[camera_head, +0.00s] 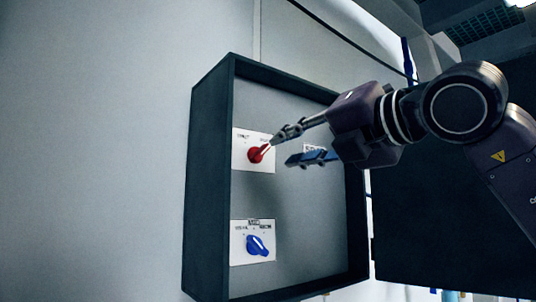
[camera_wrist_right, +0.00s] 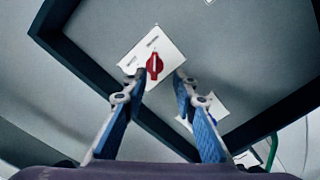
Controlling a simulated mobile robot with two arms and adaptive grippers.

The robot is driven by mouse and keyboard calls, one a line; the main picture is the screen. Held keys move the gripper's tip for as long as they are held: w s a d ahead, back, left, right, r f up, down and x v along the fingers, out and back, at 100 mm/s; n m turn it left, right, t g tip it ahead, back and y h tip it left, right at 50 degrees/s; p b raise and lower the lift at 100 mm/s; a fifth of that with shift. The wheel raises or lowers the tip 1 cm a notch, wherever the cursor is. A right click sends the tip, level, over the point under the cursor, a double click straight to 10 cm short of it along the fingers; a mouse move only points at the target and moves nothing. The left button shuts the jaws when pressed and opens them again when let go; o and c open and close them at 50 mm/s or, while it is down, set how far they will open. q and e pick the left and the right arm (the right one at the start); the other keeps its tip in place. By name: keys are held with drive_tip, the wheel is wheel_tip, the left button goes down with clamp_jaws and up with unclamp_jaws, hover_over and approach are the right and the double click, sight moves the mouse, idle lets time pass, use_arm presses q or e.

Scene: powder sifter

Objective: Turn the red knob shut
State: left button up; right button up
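The red knob (camera_head: 257,154) sits on a white label plate (camera_head: 240,136) at the upper left inside a dark box. Its handle tilts up to the right in the head view. My right gripper (camera_head: 284,150) comes in from the right, with its fingers apart and nothing between them. One fingertip overlaps the knob's handle end in the head view. In the right wrist view the red knob (camera_wrist_right: 154,66) shows just beyond the two fingertips (camera_wrist_right: 160,78), nearer the left one. I cannot tell whether a finger touches it. My left gripper is not in view.
A blue knob (camera_head: 257,245) on another white plate sits below the red one. The dark box frame (camera_head: 209,180) stands out around the panel. A dark door panel (camera_head: 430,230) is at the right.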

sight(263, 153)
drive_tip(key=p+x, duration=0.2)
drive_tip(key=x, duration=0.1)
drive_tip(key=p+x, duration=0.1)
drive_tip(key=x, duration=0.1)
drive_tip(key=shift+a+r, duration=0.25)
drive_tip(key=shift+a, duration=0.3)
drive_tip(key=shift+w+a+f, duration=0.1)
drive_tip(key=shift+w+a, duration=0.05)
drive_tip(key=shift+w, duration=0.15)
drive_tip(key=shift+s, duration=0.2)
drive_tip(key=shift+w, duration=0.15)
drive_tip(key=c, duration=0.6)
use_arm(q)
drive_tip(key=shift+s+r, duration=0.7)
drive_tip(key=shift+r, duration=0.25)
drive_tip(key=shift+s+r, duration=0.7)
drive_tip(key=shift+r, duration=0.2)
use_arm(e)
clamp_jaws()
